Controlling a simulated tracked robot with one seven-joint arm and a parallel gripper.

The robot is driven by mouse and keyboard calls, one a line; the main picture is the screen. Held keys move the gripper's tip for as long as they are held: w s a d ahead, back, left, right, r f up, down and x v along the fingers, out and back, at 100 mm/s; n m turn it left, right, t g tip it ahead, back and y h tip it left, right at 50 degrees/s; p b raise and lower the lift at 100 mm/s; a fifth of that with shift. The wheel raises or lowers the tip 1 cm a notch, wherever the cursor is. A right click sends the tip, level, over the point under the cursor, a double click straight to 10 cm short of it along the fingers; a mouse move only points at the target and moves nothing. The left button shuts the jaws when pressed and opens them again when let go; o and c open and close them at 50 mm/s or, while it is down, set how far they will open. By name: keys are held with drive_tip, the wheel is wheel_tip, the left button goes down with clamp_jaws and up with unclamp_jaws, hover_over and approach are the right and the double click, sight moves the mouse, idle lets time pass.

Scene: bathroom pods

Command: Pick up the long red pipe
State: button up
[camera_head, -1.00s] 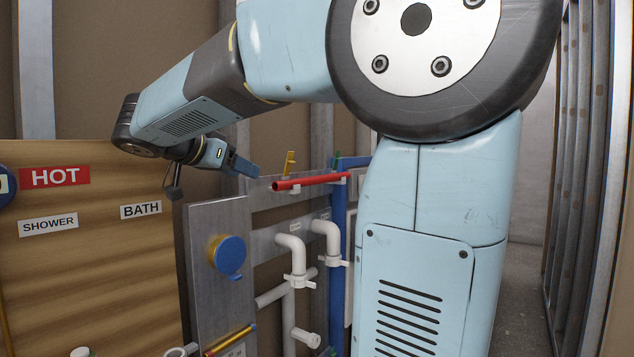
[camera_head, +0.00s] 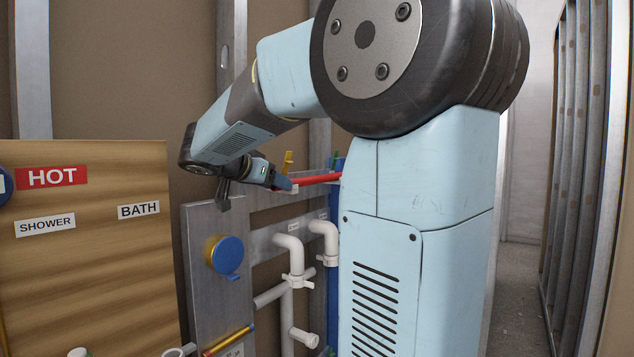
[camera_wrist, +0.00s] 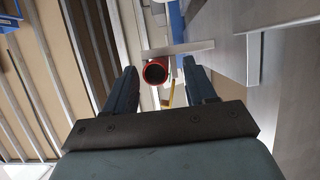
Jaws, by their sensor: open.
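The long red pipe (camera_head: 314,180) lies level on its mount near the top of the pipe panel in the head view. Its near end is hidden behind my gripper, and its far part runs behind my arm. In the wrist view the open round end of the red pipe (camera_wrist: 155,72) faces the camera. My gripper (camera_head: 286,184) is at the near end of the pipe in the head view. In the wrist view its two fingers (camera_wrist: 160,80) are spread, with the pipe end between them and a gap on each side.
A yellow upright handle (camera_head: 288,162) stands just behind the red pipe. White elbow pipes (camera_head: 291,258) and a blue round cap (camera_head: 227,255) sit lower on the metal panel. A wooden board with HOT, SHOWER and BATH labels (camera_head: 100,270) stands at the left.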

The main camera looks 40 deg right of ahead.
drive_tip(key=shift+d+f, duration=0.1)
drive_tip(key=shift+d, duration=0.1)
drive_tip(key=shift+c, duration=0.5)
drive_tip(key=c, duration=0.9)
clamp_jaws()
